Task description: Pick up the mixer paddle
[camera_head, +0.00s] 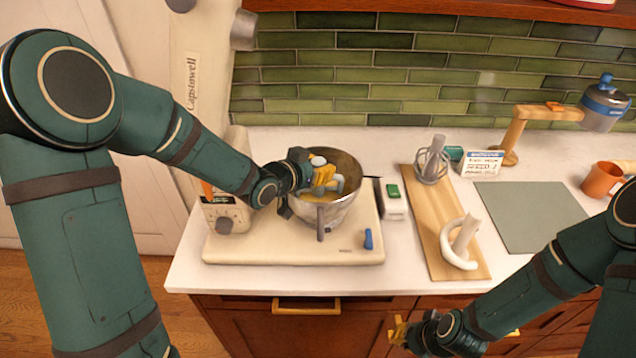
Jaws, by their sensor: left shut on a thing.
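A metal mixing bowl (345,207) stands on the cream mixer base (270,243). My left gripper (323,179) is inside the bowl's opening, shut on a pale grey-white piece that looks like the mixer paddle (338,185). Its yellow fingers and dark body cover much of the paddle, and I cannot tell whether the paddle touches the bowl. My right gripper (398,329) is low in front of the counter, far from the bowl; its yellow fingertip shows, but its opening is unclear.
A wooden board (432,222) to the right bears a wire whisk (432,162) and a white hook (457,257). Beyond it are a grey-green mat (530,215), an orange mug (602,180), a small card (482,164) and a wooden stand (513,137). The mat is clear.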

